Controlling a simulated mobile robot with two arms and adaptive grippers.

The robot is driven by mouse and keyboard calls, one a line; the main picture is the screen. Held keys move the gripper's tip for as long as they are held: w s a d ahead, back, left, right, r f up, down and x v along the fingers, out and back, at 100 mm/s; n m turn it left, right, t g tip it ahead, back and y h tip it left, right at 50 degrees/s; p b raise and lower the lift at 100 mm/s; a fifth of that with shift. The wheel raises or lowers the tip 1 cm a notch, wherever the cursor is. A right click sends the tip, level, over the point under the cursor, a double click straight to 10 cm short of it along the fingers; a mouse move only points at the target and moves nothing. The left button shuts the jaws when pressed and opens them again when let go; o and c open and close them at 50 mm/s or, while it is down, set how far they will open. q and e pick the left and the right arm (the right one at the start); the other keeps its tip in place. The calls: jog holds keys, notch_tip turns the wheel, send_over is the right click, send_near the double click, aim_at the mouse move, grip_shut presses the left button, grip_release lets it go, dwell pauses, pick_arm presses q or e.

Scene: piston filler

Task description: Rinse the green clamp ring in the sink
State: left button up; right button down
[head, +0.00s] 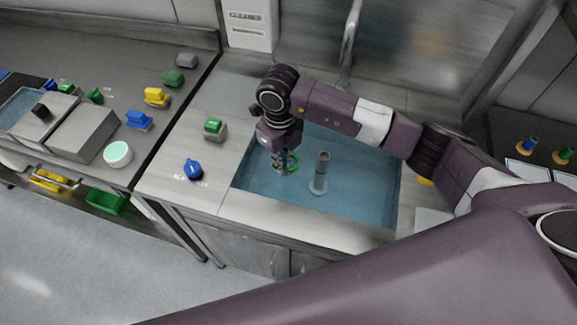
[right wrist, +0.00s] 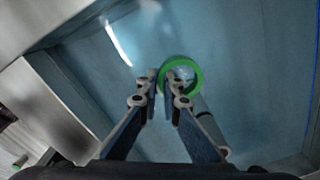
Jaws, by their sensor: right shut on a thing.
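The green clamp ring (head: 293,162) is at the tips of my right gripper (head: 281,164), over the left part of the sink (head: 355,178). In the right wrist view the ring (right wrist: 195,69) shows as an open green circle, and the right gripper (right wrist: 164,82) is shut on its near edge. The sink has a blue basin, seen also in the right wrist view (right wrist: 230,30). Whether the ring touches water cannot be told. My left gripper is not in view.
A grey upright pipe (head: 320,172) stands in the sink just right of the gripper. A tap (head: 350,45) rises behind. A blue piece (head: 194,169) and a green-and-grey brush-like block (head: 213,128) sit on the counter left of the basin. A cleaner dispenser (head: 249,25) hangs behind.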

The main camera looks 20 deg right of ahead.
jog(key=shift+r+p, duration=1.85)
jog(key=shift+r, duration=1.5)
jog(key=shift+r+p, duration=0.5)
jog(key=shift+r, duration=0.3)
notch_tip(320, 180, up, 2)
jog(key=shift+r+p, duration=0.2)
jog(key=shift+p, duration=0.35)
